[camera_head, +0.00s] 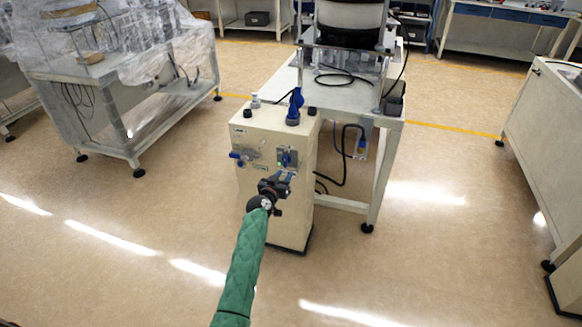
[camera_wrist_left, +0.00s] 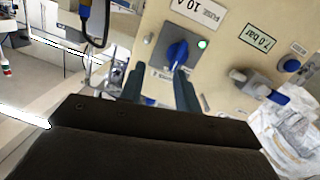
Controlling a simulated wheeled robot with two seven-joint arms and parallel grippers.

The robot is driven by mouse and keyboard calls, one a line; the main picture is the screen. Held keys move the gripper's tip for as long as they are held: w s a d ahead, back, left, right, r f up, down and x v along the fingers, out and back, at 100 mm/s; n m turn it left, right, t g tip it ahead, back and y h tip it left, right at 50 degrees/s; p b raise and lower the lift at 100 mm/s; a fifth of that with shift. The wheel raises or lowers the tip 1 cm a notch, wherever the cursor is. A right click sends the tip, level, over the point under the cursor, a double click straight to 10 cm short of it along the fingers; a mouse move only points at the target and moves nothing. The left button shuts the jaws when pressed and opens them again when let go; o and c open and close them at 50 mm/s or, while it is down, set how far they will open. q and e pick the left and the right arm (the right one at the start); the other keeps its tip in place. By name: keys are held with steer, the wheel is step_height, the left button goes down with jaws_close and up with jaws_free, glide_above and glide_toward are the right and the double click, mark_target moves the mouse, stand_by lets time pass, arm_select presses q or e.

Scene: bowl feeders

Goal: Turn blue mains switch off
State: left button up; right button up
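The blue mains switch (camera_wrist_left: 177,54) is a rotary knob on a grey plate on the front of a cream cabinet (camera_wrist_left: 228,75). A small green light (camera_wrist_left: 202,44) glows beside it. In the head view the switch (camera_head: 288,157) shows just past my left gripper (camera_head: 281,181), on the cabinet's upper right front. In the left wrist view my left gripper (camera_wrist_left: 159,70) is open, its two dark fingers apart and nothing held. The right finger's tip is just below the knob and overlaps its lower edge; I cannot tell whether they touch. My right gripper is out of view.
A blue-handled valve (camera_head: 238,155) is left of the switch, by a "7.0 bar" label (camera_wrist_left: 260,37). A blue fitting (camera_head: 294,107) stands on the cabinet top. A white table (camera_head: 345,95) with cables adjoins at right. The floor in front is clear.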

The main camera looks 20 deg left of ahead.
mark_target(285, 158)
arm_select(q)
steer(key=shift+m+t+y, duration=0.3)
steer(key=shift+t+y, duration=0.3)
steer(key=shift+y, duration=0.3)
steer(key=shift+w+a+r, duration=0.25)
steer(key=shift+w+a, duration=0.1)
steer(key=shift+w, duration=1.05)
steer(key=shift+w+a+r, duration=0.2)
steer(key=shift+w+a, duration=0.15)
steer(key=shift+w, duration=1.1)
steer(key=shift+w+a+r, duration=0.25)
steer(key=shift+w+a, duration=0.1)
steer(key=shift+w, duration=1.05)
steer(key=shift+s, duration=0.1)
jaws_close()
